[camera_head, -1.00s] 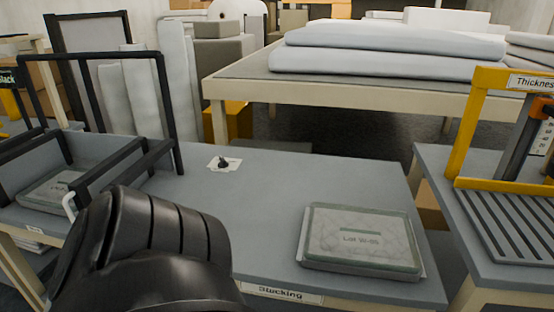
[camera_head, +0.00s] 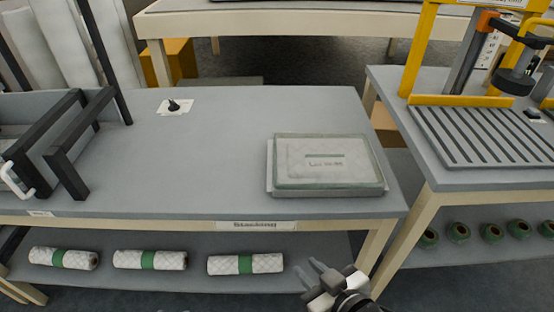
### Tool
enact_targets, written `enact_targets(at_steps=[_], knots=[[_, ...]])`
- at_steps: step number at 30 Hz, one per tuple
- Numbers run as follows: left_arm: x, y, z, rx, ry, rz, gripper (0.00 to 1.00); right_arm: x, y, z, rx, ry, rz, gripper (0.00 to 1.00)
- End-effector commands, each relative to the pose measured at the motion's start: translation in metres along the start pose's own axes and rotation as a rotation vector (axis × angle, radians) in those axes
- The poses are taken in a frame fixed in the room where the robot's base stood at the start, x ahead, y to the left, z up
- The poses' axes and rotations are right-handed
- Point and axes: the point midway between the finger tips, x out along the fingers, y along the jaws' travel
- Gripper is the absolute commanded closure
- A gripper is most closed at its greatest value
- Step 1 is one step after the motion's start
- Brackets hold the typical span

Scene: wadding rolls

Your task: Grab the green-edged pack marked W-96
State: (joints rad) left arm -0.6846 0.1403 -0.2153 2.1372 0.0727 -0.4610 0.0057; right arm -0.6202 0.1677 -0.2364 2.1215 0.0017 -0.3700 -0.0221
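A clear-wrapped pack (camera_head: 325,163) with green edges and a white quilted face lies flat on the right part of the grey table (camera_head: 225,120). Its printed label is too blurred to read fully. My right gripper (camera_head: 318,272) is at the bottom, below and in front of the table's front edge and apart from the pack. Its two fingers are spread with nothing between them. My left gripper is not in view.
Rolls with green bands (camera_head: 148,260) lie on the shelf below. A black-framed rack (camera_head: 75,150) stands at left. A yellow-framed press (camera_head: 415,50) stands on the right table. A small black object on white card (camera_head: 174,106) lies near the back. The table's middle is clear.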

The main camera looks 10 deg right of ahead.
Motion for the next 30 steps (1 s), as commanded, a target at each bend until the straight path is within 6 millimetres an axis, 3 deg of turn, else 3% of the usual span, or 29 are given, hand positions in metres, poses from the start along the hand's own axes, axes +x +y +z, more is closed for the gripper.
enact_targets(at_steps=[3,5,6,9,11,13,15,17,18,20,24,27,30], knots=[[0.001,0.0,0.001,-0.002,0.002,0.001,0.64,0.026,0.007,-0.085,-0.332,0.321,0.02,0.78],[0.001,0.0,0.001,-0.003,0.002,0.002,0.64,0.03,0.0,-0.138,-0.563,0.537,0.029,0.78],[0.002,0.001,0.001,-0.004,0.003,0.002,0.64,0.029,-0.01,-0.172,-0.736,0.692,0.032,0.78],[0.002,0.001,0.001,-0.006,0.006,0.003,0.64,0.013,-0.045,-0.23,-1.187,1.072,0.021,0.78],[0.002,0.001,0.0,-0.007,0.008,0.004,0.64,0.003,-0.066,-0.244,-1.464,1.284,-0.005,0.78],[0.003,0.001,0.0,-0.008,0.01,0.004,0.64,-0.005,-0.081,-0.243,-1.792,1.505,-0.063,0.78],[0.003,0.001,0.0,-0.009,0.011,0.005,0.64,-0.005,-0.079,-0.23,-2.126,1.687,-0.165,0.78],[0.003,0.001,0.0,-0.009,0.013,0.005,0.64,0.001,-0.062,-0.215,-2.411,1.798,-0.304,0.78],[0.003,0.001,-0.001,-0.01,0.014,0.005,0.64,0.006,-0.041,-0.206,2.486,-1.763,0.409,0.78],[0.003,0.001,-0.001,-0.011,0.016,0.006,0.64,0.013,-0.001,-0.197,2.33,-1.517,0.534,0.78],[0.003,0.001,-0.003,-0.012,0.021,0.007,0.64,0.011,0.108,-0.203,2.062,-1.057,0.82,0.78],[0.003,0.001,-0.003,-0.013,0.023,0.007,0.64,-0.005,0.168,-0.218,1.95,-0.845,0.983,0.78],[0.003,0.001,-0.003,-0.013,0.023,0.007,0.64,-0.021,0.205,-0.23,1.89,-0.723,1.089,0.78]])
